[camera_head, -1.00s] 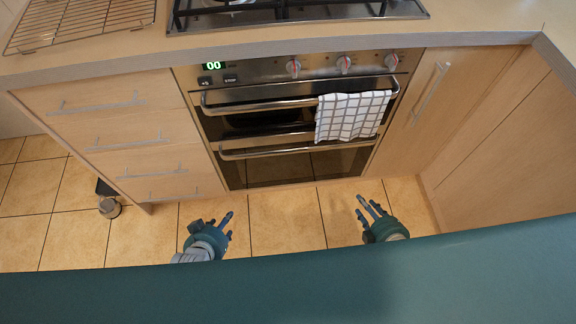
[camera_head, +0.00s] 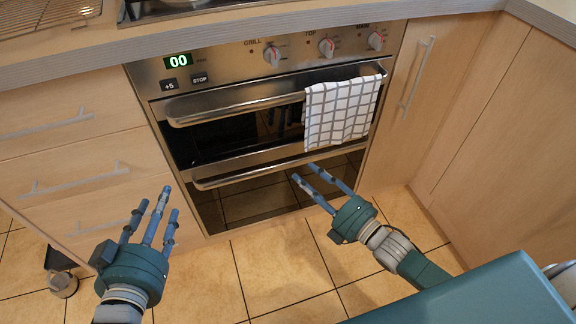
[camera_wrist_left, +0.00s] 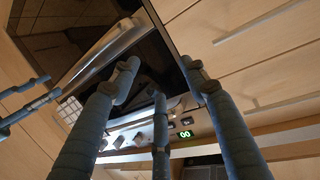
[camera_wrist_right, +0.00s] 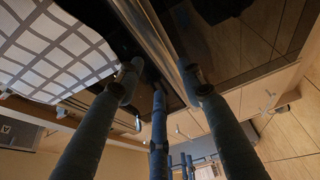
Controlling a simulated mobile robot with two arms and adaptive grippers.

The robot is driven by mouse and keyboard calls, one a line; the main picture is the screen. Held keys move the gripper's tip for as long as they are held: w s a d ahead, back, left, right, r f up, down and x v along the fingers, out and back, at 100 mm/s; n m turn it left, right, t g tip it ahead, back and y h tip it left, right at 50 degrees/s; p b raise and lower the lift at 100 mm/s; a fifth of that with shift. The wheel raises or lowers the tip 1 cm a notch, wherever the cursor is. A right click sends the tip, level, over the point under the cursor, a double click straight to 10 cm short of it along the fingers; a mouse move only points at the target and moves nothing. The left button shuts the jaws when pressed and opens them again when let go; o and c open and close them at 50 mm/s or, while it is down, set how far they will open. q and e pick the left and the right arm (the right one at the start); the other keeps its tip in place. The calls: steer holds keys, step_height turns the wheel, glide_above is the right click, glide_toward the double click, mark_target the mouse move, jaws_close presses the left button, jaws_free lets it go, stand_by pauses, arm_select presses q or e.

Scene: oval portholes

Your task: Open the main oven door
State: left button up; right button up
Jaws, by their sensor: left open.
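The oven (camera_head: 220,75) is built into the cabinets, with two dark glass doors, one above the other, both shut. The lower door (camera_head: 255,203) has a long metal bar handle (camera_head: 232,176) along its top edge. The upper door's handle (camera_head: 230,106) carries a checked towel (camera_head: 340,112). My right gripper (camera_head: 318,179) is open and empty, its fingers pointing up at the right part of the lower handle, with no clear contact. My left gripper (camera_head: 152,210) is open and empty, in front of the drawers left of the oven. The left wrist view shows a metal bar (camera_wrist_left: 103,49) beyond its fingers.
Drawers with bar handles (camera_head: 75,185) stand left of the oven, and a cupboard with a long handle (camera_head: 418,75) stands right. Control knobs (camera_head: 326,47) line the panel above. A small grey object (camera_head: 63,284) is on the tiled floor at left. Floor before the oven is clear.

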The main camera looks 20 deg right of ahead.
mark_target(290, 164)
steer(key=b+x, duration=0.1)
steer(key=x, duration=0.6)
steer(key=shift+f+b, duration=0.15)
steer(key=shift+b, duration=0.2)
arm_select(q)
step_height(290, 164, up, 11)
steer(key=d+t+h, duration=0.1)
steer(key=t, duration=0.4)
steer(key=shift+w+d+h, duration=0.3)
steer(key=shift+w+h, duration=0.05)
steer(key=shift+h, duration=0.05)
arm_select(e)
steer(key=shift+w+a, duration=0.15)
steer(key=shift+w, duration=0.25)
jaws_close()
